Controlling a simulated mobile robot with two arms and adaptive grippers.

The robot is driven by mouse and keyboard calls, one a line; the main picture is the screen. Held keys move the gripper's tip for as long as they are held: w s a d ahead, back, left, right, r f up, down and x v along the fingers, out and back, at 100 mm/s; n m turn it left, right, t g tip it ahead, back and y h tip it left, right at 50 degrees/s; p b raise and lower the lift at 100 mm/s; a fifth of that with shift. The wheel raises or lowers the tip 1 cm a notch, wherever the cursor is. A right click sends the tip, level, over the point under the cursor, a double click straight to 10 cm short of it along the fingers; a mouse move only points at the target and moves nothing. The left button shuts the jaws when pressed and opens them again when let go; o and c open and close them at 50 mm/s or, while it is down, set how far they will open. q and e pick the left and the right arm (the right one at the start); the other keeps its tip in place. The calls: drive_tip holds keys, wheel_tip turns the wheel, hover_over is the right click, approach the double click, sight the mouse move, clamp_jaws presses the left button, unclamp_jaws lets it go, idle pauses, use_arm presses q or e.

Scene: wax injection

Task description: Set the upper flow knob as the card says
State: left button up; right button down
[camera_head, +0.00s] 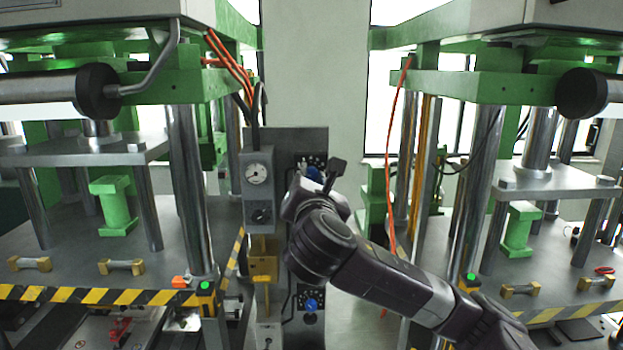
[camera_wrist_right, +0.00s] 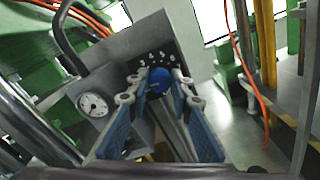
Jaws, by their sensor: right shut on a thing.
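The upper flow knob (camera_head: 314,173) is blue and sits on a dark plate with white scale marks, on the grey panel between the two presses. My right gripper (camera_head: 313,183) reaches it from below and in front, hiding part of the knob and its scale. In the right wrist view the blue knob (camera_wrist_right: 158,78) lies between the fingertips (camera_wrist_right: 160,84), which are shut on it. Its pointer setting cannot be read. A second, lower blue knob (camera_head: 311,304) stands free below. I cannot make out a card. My left gripper is not in view.
A round white gauge (camera_head: 256,173) is on the grey box left of the knob, and it also shows in the right wrist view (camera_wrist_right: 93,105). A brass-coloured fitting (camera_head: 263,263) is below it. Green presses with steel columns (camera_head: 188,190) flank the panel. Orange hoses (camera_head: 389,170) hang at right.

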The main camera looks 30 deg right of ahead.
drive_tip(key=m+b, duration=0.1)
drive_tip(key=m, duration=0.3)
drive_tip(key=shift+f+m, duration=0.1)
drive_tip(key=shift+m, duration=0.2)
drive_tip(key=m+b, duration=0.1)
drive_tip(key=m, duration=0.7)
drive_tip(key=shift+b, duration=0.35)
drive_tip(key=m+b, duration=0.1)
drive_tip(key=m, duration=0.3)
drive_tip(key=shift+m, duration=0.3)
drive_tip(key=m, duration=0.4)
drive_tip(key=shift+m+b, duration=0.3)
drive_tip(key=shift+b, duration=0.05)
drive_tip(key=m, duration=0.3)
drive_tip(key=shift+m, duration=0.3)
drive_tip(key=m+b, duration=0.1)
drive_tip(key=m, duration=0.3)
drive_tip(key=shift+m, duration=2.1)
